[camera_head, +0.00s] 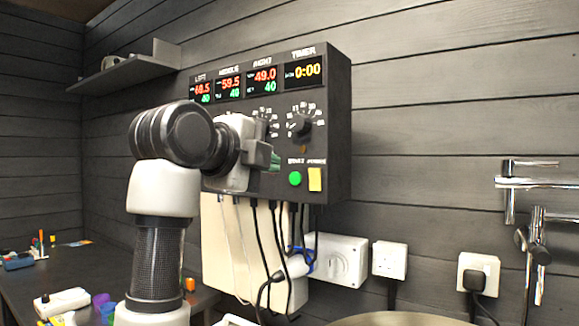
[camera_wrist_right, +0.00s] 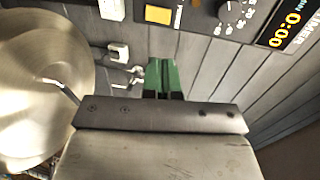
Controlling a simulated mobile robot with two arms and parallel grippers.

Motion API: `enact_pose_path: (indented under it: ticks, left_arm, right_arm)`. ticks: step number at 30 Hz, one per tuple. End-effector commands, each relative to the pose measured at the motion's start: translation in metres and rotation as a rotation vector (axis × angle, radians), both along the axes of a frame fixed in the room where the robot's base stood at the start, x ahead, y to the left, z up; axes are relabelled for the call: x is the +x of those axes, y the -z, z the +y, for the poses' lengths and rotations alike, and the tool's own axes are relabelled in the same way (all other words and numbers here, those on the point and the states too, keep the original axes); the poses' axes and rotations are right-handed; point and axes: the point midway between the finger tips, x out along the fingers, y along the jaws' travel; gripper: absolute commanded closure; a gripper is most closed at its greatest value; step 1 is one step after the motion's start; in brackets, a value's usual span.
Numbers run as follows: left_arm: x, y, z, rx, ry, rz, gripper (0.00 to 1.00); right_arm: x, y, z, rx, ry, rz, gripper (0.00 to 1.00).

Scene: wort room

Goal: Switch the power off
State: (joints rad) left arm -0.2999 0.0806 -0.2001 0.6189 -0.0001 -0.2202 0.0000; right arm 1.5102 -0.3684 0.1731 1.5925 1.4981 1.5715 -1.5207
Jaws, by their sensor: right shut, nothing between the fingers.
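The dark control box (camera_head: 335,120) hangs on the plank wall with its displays lit: red and green digits, and a timer reading 0:00. A green round button (camera_head: 295,178) and a yellow rectangular switch (camera_head: 315,179) sit low on its face; the label above them is too small to read. The yellow switch also shows in the wrist view (camera_wrist_right: 156,16). My right gripper (camera_head: 274,161) is shut and empty, just left of the green button. Its green fingertips (camera_wrist_right: 164,76) are together in the wrist view. My arm hides part of the box's left side. My left gripper is out of view.
Cables hang below the box. Metal pipes (camera_head: 535,220) stand at right, and a round metal vessel (camera_wrist_right: 40,85) fills the wrist view's left. A cluttered table (camera_head: 70,275) is at left.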

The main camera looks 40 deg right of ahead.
Motion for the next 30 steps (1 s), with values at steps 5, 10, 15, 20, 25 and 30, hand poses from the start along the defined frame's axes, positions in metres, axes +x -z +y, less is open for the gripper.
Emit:
enact_pose_path:
  ticks: [5,10,15,20,25,30]
  left_arm:
    - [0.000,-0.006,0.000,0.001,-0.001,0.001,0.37]
    - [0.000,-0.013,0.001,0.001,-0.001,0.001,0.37]
    - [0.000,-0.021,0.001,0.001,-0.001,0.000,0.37]
    - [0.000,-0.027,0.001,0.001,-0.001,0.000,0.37]
    - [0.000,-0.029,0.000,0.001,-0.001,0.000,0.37]
    - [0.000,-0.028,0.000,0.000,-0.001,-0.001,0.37]
  right_arm:
    - [0.008,0.005,-0.030,0.001,0.007,0.003,1.00]
    - [0.018,0.012,-0.065,0.000,0.008,0.003,1.00]
    - [0.027,0.015,-0.096,0.000,0.006,0.001,1.00]
    - [0.033,0.012,-0.116,-0.001,0.005,0.001,1.00]
    - [0.036,0.013,-0.125,0.000,0.003,0.001,1.00]
    - [0.036,0.013,-0.126,0.000,0.003,0.001,1.00]
